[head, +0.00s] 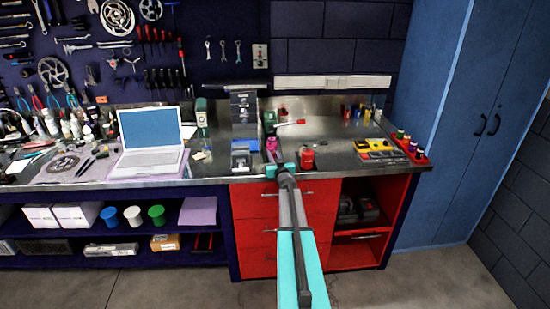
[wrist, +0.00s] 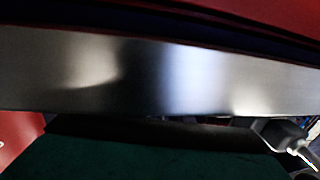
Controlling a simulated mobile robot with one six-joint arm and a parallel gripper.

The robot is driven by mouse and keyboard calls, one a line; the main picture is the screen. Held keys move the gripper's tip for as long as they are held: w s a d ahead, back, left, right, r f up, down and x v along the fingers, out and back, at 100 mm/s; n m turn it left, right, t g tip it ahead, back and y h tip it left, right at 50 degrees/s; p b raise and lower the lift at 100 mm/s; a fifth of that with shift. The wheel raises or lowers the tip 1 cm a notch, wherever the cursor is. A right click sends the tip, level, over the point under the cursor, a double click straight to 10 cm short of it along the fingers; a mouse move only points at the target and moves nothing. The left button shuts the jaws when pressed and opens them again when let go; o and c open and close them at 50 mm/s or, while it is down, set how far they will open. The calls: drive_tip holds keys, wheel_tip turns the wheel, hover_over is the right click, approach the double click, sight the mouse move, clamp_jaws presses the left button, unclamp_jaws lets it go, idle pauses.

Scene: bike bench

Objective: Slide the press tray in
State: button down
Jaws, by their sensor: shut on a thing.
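A tall dark press (head: 245,112) stands on the steel bench top. The press tray (head: 241,157) shows low at the front of the press, close to the bench's front edge. My gripper (head: 267,170) is at the bench's front edge, just right of the tray's front, and is shut on what seems to be the tray. The grip itself is too small to make out. In the wrist view a dark teal part of my gripper fills the bottom, with a bright steel strip across the middle. The tray cannot be made out there.
A red container (head: 307,158) and a pink item (head: 271,146) stand close to my gripper. An open laptop (head: 151,145) lies to the left. A yellow tool (head: 375,147) and a red rack (head: 408,150) are at the right. Red drawers (head: 257,207) are below the bench edge.

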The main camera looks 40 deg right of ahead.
drive_tip(key=shift+w+d, duration=0.5)
drive_tip(key=shift+d, duration=0.05)
drive_tip(key=c, duration=1.6)
unclamp_jaws()
drive_tip(key=shift+s+a, duration=0.1)
drive_tip(key=shift+b+v, duration=1.85)
drive_tip(key=shift+v, duration=4.95)
drive_tip(key=shift+f, duration=0.1)
